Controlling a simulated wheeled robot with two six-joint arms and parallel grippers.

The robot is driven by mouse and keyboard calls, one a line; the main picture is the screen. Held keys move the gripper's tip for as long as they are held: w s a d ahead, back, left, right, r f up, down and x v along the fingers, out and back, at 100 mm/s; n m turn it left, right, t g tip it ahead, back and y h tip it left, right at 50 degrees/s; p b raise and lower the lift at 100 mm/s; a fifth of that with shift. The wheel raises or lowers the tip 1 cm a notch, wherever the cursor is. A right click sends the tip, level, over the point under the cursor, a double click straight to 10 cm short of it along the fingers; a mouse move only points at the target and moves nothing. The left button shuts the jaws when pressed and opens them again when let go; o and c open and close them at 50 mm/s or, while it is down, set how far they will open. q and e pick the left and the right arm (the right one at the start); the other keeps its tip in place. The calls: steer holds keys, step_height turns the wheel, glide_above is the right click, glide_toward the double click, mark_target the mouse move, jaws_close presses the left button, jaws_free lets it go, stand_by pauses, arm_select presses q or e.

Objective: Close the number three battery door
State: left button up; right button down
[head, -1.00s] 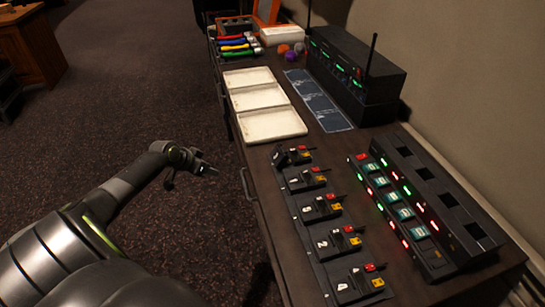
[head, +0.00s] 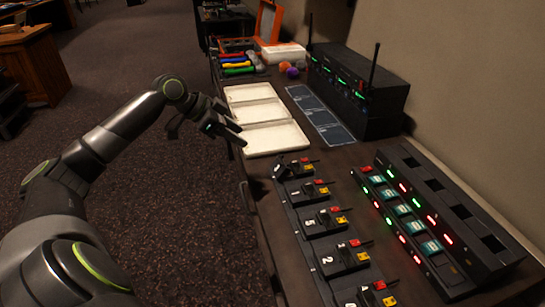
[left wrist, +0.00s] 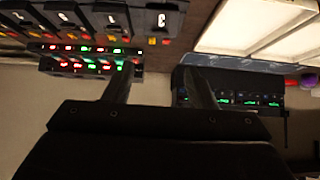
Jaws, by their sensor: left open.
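A row of black battery packs with red and yellow parts runs along the desk's near side in the head view. One pack (head: 343,258) reads 2. The pack just beyond it (head: 322,221) has a small mark that may be a 3. The farthest pack (head: 288,169) has a dark raised piece at its left end, possibly an open door; its number is unreadable. My left gripper (head: 242,136) is open and empty, in the air near the desk's left edge, beyond and left of the packs. The packs (left wrist: 110,17) also show along the left wrist view's top.
White trays (head: 262,138) lie just right of my left gripper. A charging rack (head: 425,215) with red and green lights stands right of the packs. A black receiver box (head: 355,85) with antennas stands at the back. Floor left of the desk is open.

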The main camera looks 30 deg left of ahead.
mark_target(279, 160)
arm_select(q)
steer(key=x, duration=1.4)
steer(key=shift+w, duration=0.1)
steer(key=shift+p, duration=0.35)
steer(key=c, duration=1)
